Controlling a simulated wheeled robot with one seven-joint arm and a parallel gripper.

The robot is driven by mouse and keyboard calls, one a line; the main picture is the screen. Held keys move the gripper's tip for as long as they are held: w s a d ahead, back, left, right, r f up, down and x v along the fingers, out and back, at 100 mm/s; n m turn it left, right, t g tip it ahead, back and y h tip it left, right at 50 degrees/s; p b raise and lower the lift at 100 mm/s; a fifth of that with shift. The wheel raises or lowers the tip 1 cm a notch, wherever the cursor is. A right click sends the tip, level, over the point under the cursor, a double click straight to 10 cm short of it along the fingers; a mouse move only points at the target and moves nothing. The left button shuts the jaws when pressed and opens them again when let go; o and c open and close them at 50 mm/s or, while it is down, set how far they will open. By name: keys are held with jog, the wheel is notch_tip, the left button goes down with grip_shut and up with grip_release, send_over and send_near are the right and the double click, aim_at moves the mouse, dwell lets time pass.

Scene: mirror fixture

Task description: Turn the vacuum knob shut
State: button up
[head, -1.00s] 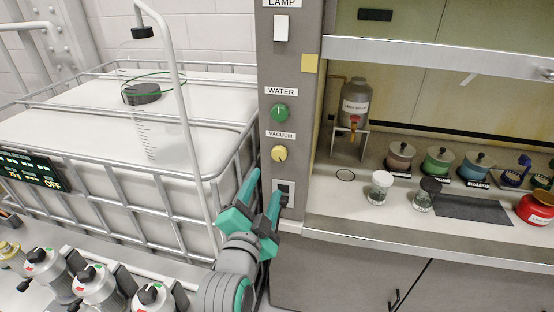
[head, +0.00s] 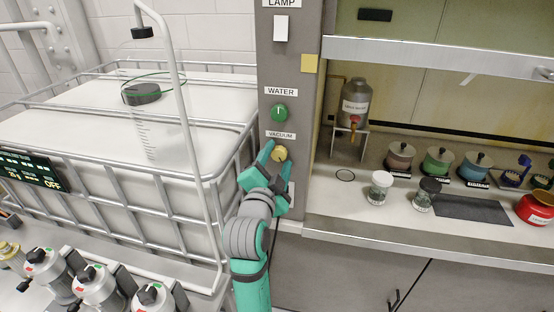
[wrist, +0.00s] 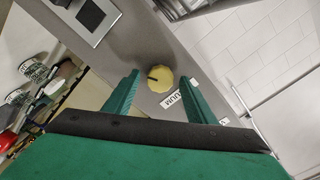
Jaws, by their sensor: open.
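The yellow vacuum knob (head: 279,153) sits on the grey panel below the "VACUUM" label (head: 281,135). In the wrist view the knob (wrist: 159,78) shows with a dark pointer line on its face. It lies ahead of and between the two green fingers. My gripper (head: 273,160) is open and empty in front of the knob. In the wrist view its fingertips (wrist: 160,82) stand to either side of the knob; whether they touch it I cannot tell. In the head view the fingers partly cover the area around the knob.
The green water knob (head: 280,112) sits just above, and a socket (wrist: 90,14) shows near the knob. A caged white tank (head: 100,115) stands to the left. A fume hood with jars on its worktop (head: 400,222) is to the right.

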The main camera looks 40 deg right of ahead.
jog(key=c, duration=1)
jog(key=shift+c, duration=0.2)
